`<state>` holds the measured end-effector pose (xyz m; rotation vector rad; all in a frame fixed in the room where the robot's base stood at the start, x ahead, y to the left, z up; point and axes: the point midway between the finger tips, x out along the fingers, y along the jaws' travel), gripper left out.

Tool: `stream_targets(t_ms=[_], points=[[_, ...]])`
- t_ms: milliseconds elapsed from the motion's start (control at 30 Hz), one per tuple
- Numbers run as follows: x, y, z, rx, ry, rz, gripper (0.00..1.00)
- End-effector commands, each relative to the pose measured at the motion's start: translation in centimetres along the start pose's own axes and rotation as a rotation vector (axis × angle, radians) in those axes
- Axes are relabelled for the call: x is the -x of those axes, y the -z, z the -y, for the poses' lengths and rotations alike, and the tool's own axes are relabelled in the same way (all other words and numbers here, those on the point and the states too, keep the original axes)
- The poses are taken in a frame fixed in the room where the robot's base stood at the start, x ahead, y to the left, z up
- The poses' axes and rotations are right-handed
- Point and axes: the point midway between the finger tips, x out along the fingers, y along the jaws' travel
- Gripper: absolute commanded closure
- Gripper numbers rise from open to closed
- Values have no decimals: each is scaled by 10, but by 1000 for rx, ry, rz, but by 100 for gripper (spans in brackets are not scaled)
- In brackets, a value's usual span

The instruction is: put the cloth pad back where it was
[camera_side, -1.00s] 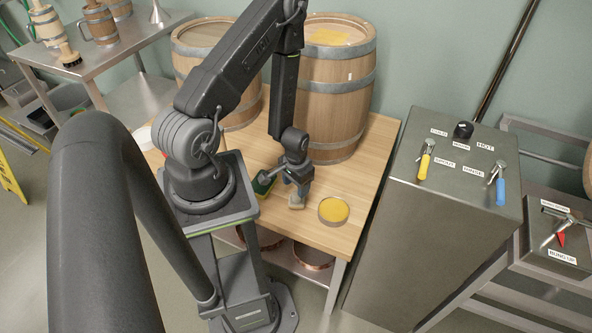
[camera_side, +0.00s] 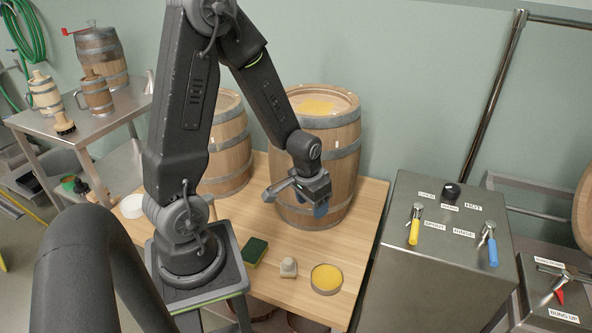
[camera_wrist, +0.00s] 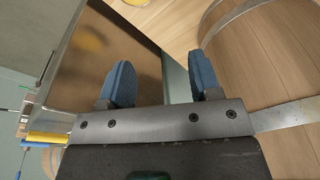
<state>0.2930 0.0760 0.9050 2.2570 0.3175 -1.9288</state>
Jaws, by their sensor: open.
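The cloth pad (camera_side: 289,268), a small pale beige bundle, rests on the wooden table near its front edge in the side view. It stands between a green and yellow sponge and a round tin of yellow paste. My gripper (camera_side: 319,208) is raised above the table, in front of the large barrel and well clear of the pad. In the wrist view my gripper (camera_wrist: 160,84) shows its two blue fingers apart with nothing between them. A pale object (camera_wrist: 137,2) is cut off at the top edge there; I cannot tell if it is the pad.
The sponge (camera_side: 254,251) lies left of the pad and the yellow tin (camera_side: 326,279) right of it. A large barrel (camera_side: 330,160) and a smaller barrel (camera_side: 224,150) stand behind. A steel cabinet (camera_side: 440,255) with levers borders the right. The table's middle is bare.

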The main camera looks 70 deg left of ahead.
Motion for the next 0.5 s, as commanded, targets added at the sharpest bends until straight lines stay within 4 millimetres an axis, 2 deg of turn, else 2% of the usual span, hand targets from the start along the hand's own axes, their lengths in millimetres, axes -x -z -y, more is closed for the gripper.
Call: stream_targets(t_ms=[33,233,400,500], points=[[25,6,-11,-28,-1,-40,42],[108,-1,-49,-108,-21,-147,42],[172,-28,-76,-173,-51,-234,42],[200,-47,-85,-204,-71,-278,42]])
